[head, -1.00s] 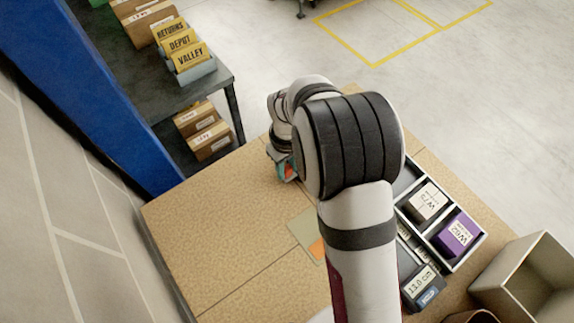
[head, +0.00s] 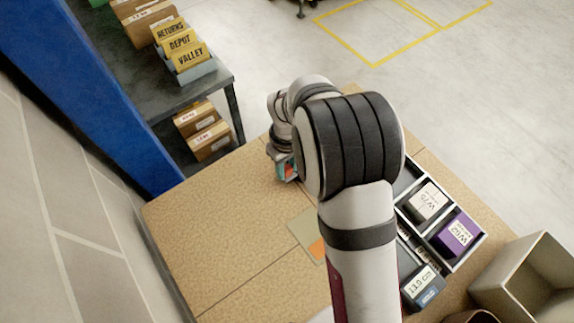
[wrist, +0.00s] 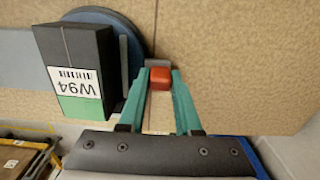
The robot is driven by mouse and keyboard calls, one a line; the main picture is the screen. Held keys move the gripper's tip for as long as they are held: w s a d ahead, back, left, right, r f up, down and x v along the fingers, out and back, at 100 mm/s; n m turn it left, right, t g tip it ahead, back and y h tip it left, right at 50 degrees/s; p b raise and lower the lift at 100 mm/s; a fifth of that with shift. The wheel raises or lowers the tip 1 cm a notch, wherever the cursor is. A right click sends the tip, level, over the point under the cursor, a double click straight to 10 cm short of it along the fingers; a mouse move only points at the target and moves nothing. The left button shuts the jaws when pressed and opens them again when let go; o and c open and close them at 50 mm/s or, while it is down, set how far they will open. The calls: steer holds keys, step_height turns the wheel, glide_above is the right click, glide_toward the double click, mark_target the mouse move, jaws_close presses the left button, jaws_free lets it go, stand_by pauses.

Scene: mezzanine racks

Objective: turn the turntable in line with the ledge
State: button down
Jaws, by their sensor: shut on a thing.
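In the wrist view, the turntable (wrist: 138,48) is a blue disc. A dark box (wrist: 88,42) with a white "W94" label and a green end stands on it and hides most of it. A thin grey upright plate (wrist: 124,65) stands beside the box. My gripper (wrist: 160,80) has teal fingers shut on a red block (wrist: 160,76) just right of the disc's rim. I cannot tell how the block joins the turntable. A grey-blue strip (wrist: 16,60), perhaps the ledge, runs left from the disc. In the head view, my gripper (head: 286,170) is partly behind my arm, which hides the turntable.
The tan worktop (head: 215,215) is clear at left. A divided tray (head: 447,262) holds a white box and a purple box at right. A grey open bin (head: 510,285) stands in the lower right. A dark shelf with yellow file cards (head: 188,55) is at upper left.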

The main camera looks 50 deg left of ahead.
steer(key=shift+d, duration=0.15)
steer(key=shift+w+d+n, duration=0.2)
steer(key=shift+d+n, duration=0.55)
steer(key=shift+n, duration=0.35)
steer(key=shift+w+d+n, duration=0.15)
steer(key=shift+d+n, duration=0.55)
steer(key=shift+n, duration=0.4)
steer(key=shift+w+d+n, duration=0.3)
steer(key=shift+d+n, duration=0.35)
steer(key=shift+n, duration=0.35)
steer(key=shift+w+d+n, duration=0.7)
steer(key=shift+d+n, duration=0.15)
steer(key=shift+n, duration=0.55)
steer(key=shift+w+d+n, duration=0.55)
steer(key=shift+w+n, duration=0.15)
steer(key=shift+n, duration=0.5)
steer(key=shift+w+d+n, duration=0.2)
steer(key=shift+w+n, duration=0.2)
steer(key=shift+n, duration=0.2)
steer(key=shift+w+d+n, duration=0.2)
steer(key=shift+w+n, duration=0.2)
steer(key=shift+n, duration=0.2)
steer(key=shift+w+d+n, duration=0.15)
steer(key=shift+w+n, duration=0.6)
steer(key=shift+n, duration=0.25)
steer(key=shift+w+d+n, duration=0.1)
steer(key=shift+w+n, duration=0.6)
steer(key=shift+n, duration=0.3)
steer(key=shift+w, duration=0.15)
